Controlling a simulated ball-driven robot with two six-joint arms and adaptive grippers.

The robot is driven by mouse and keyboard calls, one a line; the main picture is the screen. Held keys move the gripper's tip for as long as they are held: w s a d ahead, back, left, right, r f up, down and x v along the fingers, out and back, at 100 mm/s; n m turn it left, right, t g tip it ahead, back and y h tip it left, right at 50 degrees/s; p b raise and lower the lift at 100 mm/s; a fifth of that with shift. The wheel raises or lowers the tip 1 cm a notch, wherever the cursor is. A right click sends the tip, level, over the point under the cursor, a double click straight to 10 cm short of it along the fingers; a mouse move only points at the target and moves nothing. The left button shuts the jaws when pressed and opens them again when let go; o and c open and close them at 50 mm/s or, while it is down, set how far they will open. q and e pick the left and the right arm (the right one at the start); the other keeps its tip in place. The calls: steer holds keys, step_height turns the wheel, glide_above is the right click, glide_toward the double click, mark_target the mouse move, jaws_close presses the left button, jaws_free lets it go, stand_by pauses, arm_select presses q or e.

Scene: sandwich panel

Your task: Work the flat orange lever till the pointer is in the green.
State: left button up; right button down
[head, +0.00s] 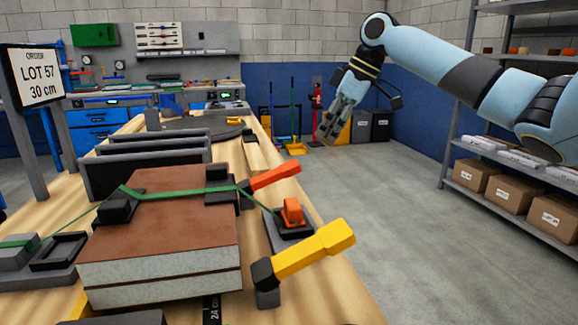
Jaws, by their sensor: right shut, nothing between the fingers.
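A small orange lever (292,212) sits on a dark block at the right edge of the bench, where the green strap (170,198) ends. A longer red-orange handle (274,177) sticks out beside the panel stack, just behind it. I cannot tell a pointer or a green zone in this view. My right gripper (327,136) is shut and empty, hanging in the air beyond the bench's right side, well apart from both orange parts. My left gripper is out of view.
A brown-topped panel stack (165,220) lies on the wooden bench under the strap. A yellow handle (308,252) juts past the bench's front right edge. Shelves with cardboard boxes (510,195) stand at the right. The grey floor (380,210) between is clear.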

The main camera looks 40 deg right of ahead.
steer(key=shift+v, duration=1.05)
